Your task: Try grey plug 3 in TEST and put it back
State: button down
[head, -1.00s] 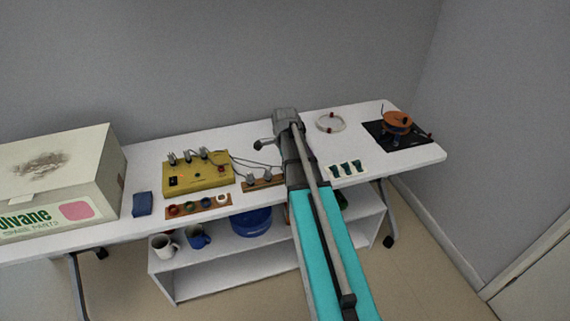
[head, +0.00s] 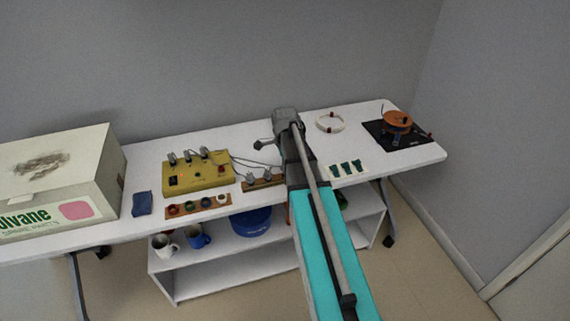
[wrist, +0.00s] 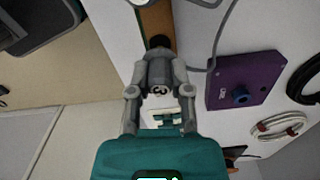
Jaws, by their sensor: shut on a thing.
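My gripper (wrist: 160,66) is shut on a grey plug marked 3 (wrist: 160,88) in the wrist view. The plug is over or at a dark round spot on the wooden rack (wrist: 156,18); I cannot tell whether it is seated. The rack also shows in the head view (head: 250,187), with grey plugs (head: 266,176) on cables, partly behind my arm. A purple box (wrist: 245,72) with a blue round part (wrist: 240,95) lies right of my gripper in the wrist view. Its small label is unreadable, and my arm hides the box in the head view.
A yellow box (head: 210,184) with several grey plugs and a lit orange lamp stands left of the rack. Cables run between them. A white cable coil (wrist: 280,126) and a black coil (wrist: 306,80) lie beyond the purple box.

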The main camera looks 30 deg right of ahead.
jog(key=shift+f+b, duration=0.85)
jog(key=shift+b, duration=0.05)
dwell(0.6)
jog(key=shift+c, duration=2.4)
grip_release()
jog(key=shift+r, duration=0.1)
jog(key=shift+r+p, duration=3.7)
jog(key=shift+p, duration=0.1)
jog(key=s+a+r+n+p, duration=0.1)
jog(key=s+a+n, duration=0.6)
jog(key=a+n, duration=0.3)
jog(key=s+a+r+n+p, duration=0.2)
jog(key=s+a+n, duration=0.4)
jog(key=a+n, duration=0.4)
jog(key=shift+s+a+n, duration=0.3)
jog(key=shift+s+n, duration=0.05)
jog(key=shift+n, duration=0.35)
